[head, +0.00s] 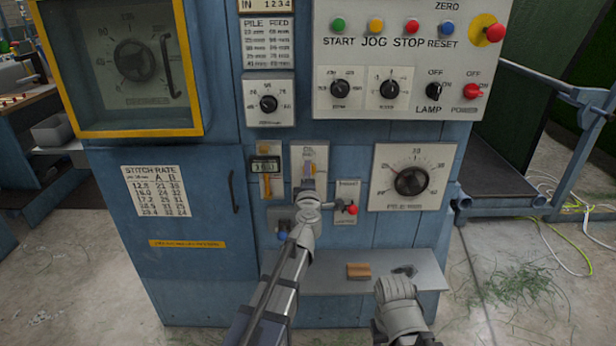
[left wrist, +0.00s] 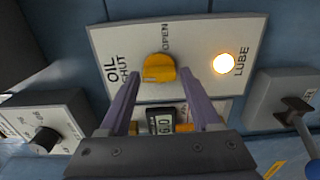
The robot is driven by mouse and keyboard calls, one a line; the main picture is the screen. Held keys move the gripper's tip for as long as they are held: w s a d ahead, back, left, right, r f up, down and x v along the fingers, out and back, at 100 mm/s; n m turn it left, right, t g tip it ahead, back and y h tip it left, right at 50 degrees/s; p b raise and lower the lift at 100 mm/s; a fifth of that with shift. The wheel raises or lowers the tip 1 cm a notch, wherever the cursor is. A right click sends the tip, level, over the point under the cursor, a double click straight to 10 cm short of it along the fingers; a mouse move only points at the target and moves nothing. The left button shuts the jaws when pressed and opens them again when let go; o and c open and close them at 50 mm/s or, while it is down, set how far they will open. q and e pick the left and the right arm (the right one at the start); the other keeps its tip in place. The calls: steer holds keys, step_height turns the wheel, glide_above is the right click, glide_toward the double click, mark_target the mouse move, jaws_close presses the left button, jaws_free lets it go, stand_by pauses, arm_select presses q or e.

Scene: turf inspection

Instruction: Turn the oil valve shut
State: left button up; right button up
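The oil valve is a yellow knob (left wrist: 158,68) on a pale plate marked OIL, SHUT and OPEN in the left wrist view. My left gripper (left wrist: 158,82) is open, its two purple fingers either side of the knob's near edge. I cannot tell whether they touch it. In the head view my left gripper (head: 308,172) is in front of the oil plate (head: 309,150) and hides the knob. My right arm's pale wrist is low at the right, by the shelf; its fingers cannot be made out.
A lit LUBE lamp (left wrist: 224,63) is on the same plate. A counter (head: 266,168), a small panel with a red knob (head: 351,209) and a large dial (head: 411,181) are close by. A shelf (head: 325,284) below holds a brown block (head: 358,271).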

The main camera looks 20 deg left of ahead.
arm_select(q)
steer(key=shift+o, duration=1)
steer(key=v, duration=0.7)
steer(key=shift+s, duration=0.4)
steer(key=shift+d, duration=0.15)
